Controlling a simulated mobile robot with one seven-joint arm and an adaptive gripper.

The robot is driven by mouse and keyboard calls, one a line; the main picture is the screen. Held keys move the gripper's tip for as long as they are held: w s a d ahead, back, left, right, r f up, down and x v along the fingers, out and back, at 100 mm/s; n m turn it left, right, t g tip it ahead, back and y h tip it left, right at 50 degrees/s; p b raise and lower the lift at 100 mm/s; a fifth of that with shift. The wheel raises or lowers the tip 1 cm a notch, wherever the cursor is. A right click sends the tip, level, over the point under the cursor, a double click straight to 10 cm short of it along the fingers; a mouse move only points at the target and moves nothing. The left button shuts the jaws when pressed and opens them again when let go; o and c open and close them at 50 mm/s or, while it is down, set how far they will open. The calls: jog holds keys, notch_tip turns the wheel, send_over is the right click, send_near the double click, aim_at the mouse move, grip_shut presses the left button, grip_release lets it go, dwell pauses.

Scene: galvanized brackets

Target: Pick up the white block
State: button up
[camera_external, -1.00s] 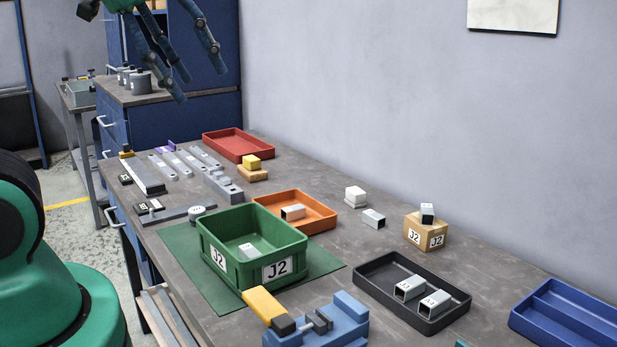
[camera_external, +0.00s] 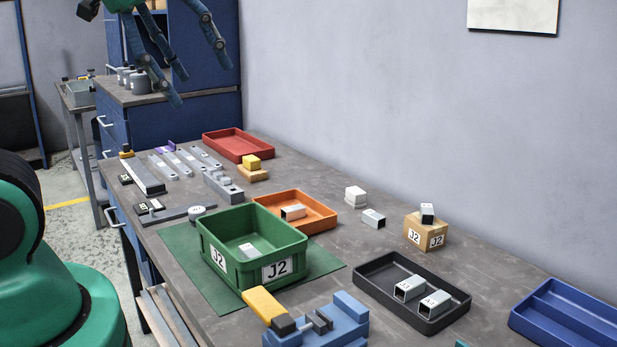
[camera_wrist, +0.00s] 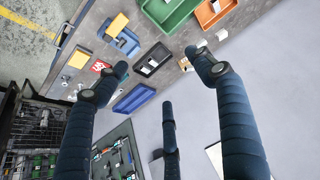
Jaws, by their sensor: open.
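The white block (camera_external: 355,194) sits on the grey workbench (camera_external: 335,255), on a thin white piece, behind a galvanized bracket (camera_external: 373,218) and right of the orange tray (camera_external: 325,223). It appears small near the top of the wrist view (camera_wrist: 221,34). My gripper (camera_external: 192,80) hangs high at the upper left of the external view, well away from the block. Its three dark blue fingers are spread and empty, as the wrist view (camera_wrist: 157,76) also shows.
A green J2 bin (camera_external: 222,233) with a bracket stands left of the orange tray. A J2 cardboard box (camera_external: 412,238) carries a bracket. A black tray (camera_external: 372,285) holds two brackets. A blue vise (camera_external: 335,330) is in front.

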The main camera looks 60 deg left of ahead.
jog(key=w+a+r+g+p, duration=0.1)
jog(key=w+a+r+p, duration=0.1)
jog(key=w, duration=0.7)
jog(key=w+a+r+g+p, duration=0.1)
jog(key=w+a+r, duration=0.15)
jog(key=w, duration=0.55)
jog(key=m+g+p, duration=0.2)
jog(key=g+p, duration=0.2)
jog(key=p, duration=0.3)
send_over(356, 190)
notch_tip(356, 190, down, 33)
jog(key=shift+f, duration=0.1)
jog(key=shift+f, duration=4.3)
